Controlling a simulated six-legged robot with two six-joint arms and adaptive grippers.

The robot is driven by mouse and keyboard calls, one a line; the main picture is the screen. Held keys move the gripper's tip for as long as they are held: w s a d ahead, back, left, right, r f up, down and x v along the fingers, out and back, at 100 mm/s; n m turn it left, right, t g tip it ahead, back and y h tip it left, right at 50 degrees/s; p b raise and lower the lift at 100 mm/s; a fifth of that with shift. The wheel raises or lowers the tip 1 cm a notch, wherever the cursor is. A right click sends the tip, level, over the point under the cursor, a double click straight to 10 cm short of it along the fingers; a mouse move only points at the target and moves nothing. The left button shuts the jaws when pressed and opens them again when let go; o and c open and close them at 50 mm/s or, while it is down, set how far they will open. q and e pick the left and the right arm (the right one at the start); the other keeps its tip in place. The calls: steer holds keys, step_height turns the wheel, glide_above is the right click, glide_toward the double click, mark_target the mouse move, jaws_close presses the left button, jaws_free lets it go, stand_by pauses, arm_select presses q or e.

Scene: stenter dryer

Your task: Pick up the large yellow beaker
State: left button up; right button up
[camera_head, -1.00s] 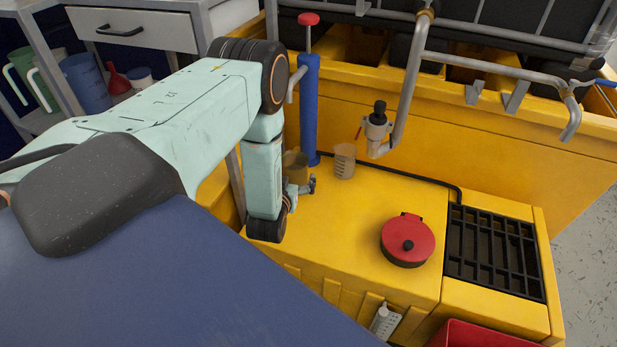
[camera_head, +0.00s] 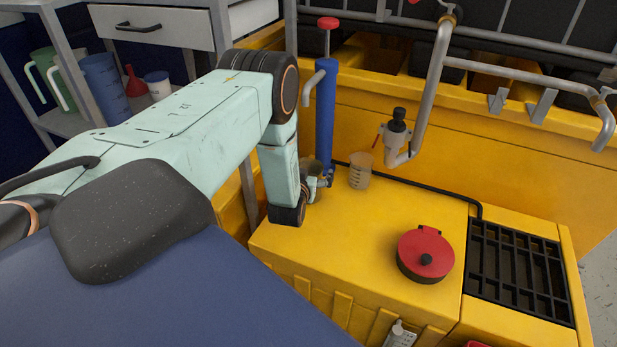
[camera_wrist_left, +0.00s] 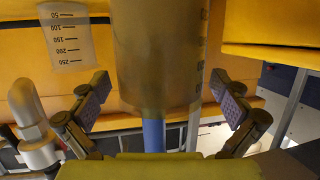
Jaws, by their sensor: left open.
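The large yellow beaker (camera_head: 312,167) is a see-through brownish-yellow vessel on the yellow machine top, in front of a blue post. My left arm and gripper partly hide it in the head view. In the left wrist view the beaker (camera_wrist_left: 155,55) fills the upper middle. My left gripper (camera_wrist_left: 162,100) is open, with one finger on each side of the beaker and visible gaps to both. In the head view the left gripper (camera_head: 323,182) is small, close to the beaker's near side. My right gripper is in neither view.
A smaller clear graduated beaker (camera_head: 360,172) stands just right, also in the wrist view (camera_wrist_left: 70,42). The blue post (camera_head: 325,115) and a grey pipe with a valve (camera_head: 397,130) rise behind. A red lidded pot (camera_head: 426,254) and black grid (camera_head: 518,270) lie right. The middle top is clear.

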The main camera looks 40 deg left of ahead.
arm_select(q)
steer(key=c, duration=1.9)
